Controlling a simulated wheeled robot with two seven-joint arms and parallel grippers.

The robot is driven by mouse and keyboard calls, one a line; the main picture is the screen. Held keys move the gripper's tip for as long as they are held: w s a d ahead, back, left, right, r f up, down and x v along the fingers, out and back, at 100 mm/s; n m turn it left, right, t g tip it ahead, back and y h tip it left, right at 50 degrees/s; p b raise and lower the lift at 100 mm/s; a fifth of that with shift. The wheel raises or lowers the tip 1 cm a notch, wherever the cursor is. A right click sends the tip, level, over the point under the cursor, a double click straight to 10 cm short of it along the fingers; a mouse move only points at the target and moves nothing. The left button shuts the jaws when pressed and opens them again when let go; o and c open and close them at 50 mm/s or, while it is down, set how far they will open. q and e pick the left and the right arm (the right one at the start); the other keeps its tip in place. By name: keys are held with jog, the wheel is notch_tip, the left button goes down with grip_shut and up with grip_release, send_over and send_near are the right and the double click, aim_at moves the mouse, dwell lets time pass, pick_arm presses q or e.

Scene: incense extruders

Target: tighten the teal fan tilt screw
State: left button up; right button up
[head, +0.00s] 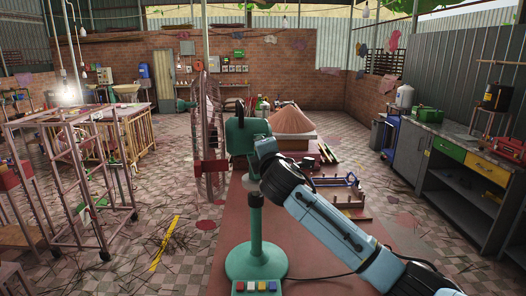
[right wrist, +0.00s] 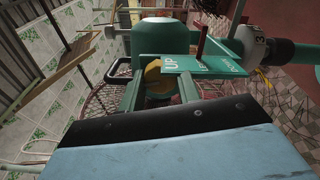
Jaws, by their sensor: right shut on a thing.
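The teal fan (head: 238,136) stands on a green pole (head: 256,222) with a round base (head: 257,262) in the head view. Its motor housing (right wrist: 165,34) is at the top of the right wrist view. A round yellow knob (right wrist: 153,77), which looks like the tilt screw, sits below the housing. My right gripper (right wrist: 160,80) has a finger on each side of the knob and is shut on it. In the head view my right arm reaches the fan from the right and its wrist hides the fingertips and knob. My left gripper is not in view.
A green plate marked UP and DOWN (right wrist: 205,66) with a red pointer (right wrist: 201,42) is beside the knob. The fan's wire guard (head: 208,115) is left of the motor. Colored buttons (head: 256,287) sit at the base. A brown powder heap (head: 292,120) and wooden rack (head: 345,196) are behind.

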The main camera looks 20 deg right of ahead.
jog(key=shift+m, duration=1.1)
jog(key=o, duration=1)
jog(key=s+b, duration=0.1)
jog(key=s, duration=0.8)
jog(key=s+a+b, duration=0.1)
jog(key=s, duration=0.3)
jog(key=shift+s+a+b, duration=0.1)
jog(key=shift+s+b, duration=0.1)
jog(key=shift+b, duration=0.15)
